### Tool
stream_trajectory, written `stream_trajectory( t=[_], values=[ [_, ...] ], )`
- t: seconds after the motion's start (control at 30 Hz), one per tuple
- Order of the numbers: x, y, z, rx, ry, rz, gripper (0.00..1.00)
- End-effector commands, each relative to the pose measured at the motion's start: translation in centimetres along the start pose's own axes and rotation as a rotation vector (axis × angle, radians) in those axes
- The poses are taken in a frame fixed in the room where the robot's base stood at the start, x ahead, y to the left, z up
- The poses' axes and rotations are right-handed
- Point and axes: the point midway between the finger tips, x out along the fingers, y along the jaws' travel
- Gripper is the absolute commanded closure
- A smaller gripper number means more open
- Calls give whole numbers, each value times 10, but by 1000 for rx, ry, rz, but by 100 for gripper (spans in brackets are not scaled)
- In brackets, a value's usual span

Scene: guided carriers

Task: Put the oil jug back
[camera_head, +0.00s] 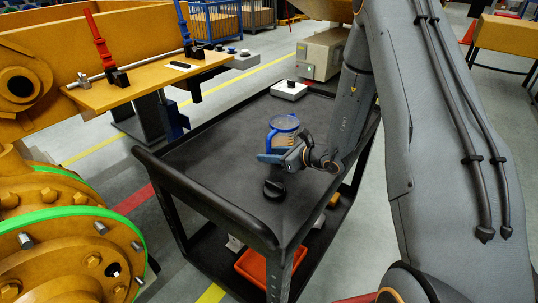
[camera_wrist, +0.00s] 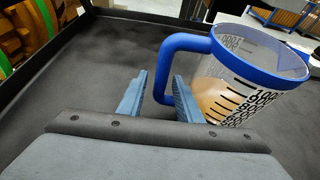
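The oil jug (camera_head: 285,126) is clear with a blue rim, a blue handle, black scale marks and amber oil low inside. It stands upright on the black cart top (camera_head: 215,142). In the wrist view the jug (camera_wrist: 245,75) fills the upper right. My gripper (camera_head: 276,157) is at the jug's near side in the head view. In the wrist view my gripper (camera_wrist: 158,98) has its two blue fingers apart, with the lower part of the handle between them. A gap shows between the left finger and the handle. The handle's lower end is partly hidden by the right finger.
A small black object (camera_head: 273,188) sits on the cart below my gripper. A white box (camera_head: 289,90) stands at the cart's far end. A yellow bench (camera_head: 150,80) with red and blue tools is at left. An orange bin (camera_head: 262,268) is on the lower shelf.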

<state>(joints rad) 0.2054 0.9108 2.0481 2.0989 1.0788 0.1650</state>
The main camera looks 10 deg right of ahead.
Motion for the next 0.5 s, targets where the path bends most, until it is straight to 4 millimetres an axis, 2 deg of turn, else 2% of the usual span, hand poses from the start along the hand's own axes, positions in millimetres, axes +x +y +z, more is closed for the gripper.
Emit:
stream_trajectory(
  t=[0.17, 0.23, 0.5],
  values=[
    [-2, 0, 4, 0, 0, 0, 68],
    [-9, -2, 3, 0, 0, -3, 68],
    [-62, -2, 2, 1, 0, -5, 68]
  ],
)
